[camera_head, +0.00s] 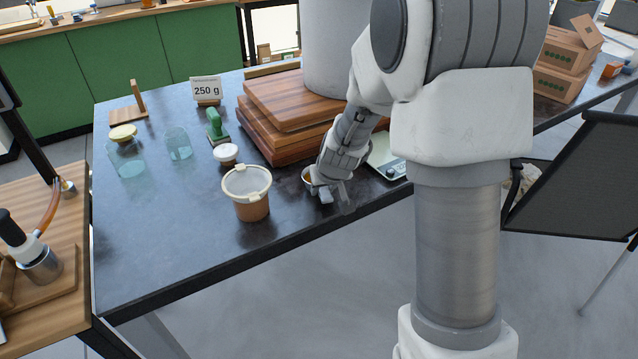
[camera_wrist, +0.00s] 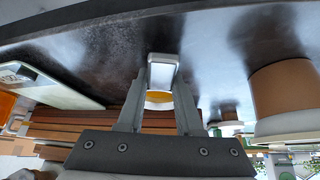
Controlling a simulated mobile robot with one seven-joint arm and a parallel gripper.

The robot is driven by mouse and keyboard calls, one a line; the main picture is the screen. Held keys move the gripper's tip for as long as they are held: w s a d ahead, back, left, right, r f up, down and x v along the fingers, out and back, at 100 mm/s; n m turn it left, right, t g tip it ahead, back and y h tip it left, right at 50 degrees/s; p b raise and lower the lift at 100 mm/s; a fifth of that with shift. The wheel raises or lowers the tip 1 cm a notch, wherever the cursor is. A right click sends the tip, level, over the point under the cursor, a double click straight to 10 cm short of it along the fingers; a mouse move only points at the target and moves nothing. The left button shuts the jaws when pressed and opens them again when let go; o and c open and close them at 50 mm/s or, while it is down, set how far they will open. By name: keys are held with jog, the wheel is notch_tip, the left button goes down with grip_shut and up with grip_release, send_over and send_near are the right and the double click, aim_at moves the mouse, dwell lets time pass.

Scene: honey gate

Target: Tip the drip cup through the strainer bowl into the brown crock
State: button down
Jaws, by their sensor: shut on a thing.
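The brown crock (camera_head: 252,208) stands upright near the table's front edge. The pale strainer bowl (camera_head: 247,181) sits on its mouth. In the wrist view the crock (camera_wrist: 285,88) is at the right. The small drip cup (camera_head: 307,177) is right of the crock, apart from it, with amber showing inside, and partly hidden by my gripper. My gripper (camera_head: 327,194) is shut on the drip cup, which shows in the wrist view (camera_wrist: 164,62) as a pale grey part with amber behind it, between my fingers (camera_wrist: 160,100). I cannot tell whether the cup touches the table.
Stacked wooden boards (camera_head: 285,125) lie behind the cup, carrying a large grey cylinder (camera_head: 330,50). A scale (camera_head: 387,163) is to the right. A white-lidded jar (camera_head: 225,153), a green stamp (camera_head: 215,125) and glass jars (camera_head: 178,143) stand behind the crock. The table's left front is clear.

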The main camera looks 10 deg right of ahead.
jog(key=shift+r, duration=0.25)
jog(key=shift+r+p, duration=1.2)
jog(key=shift+r, duration=0.1)
jog(key=shift+r+p, duration=2.4)
jog(key=shift+r, duration=0.65)
jog(key=shift+s+d+f+n, duration=0.15)
jog(key=shift+n, duration=0.15)
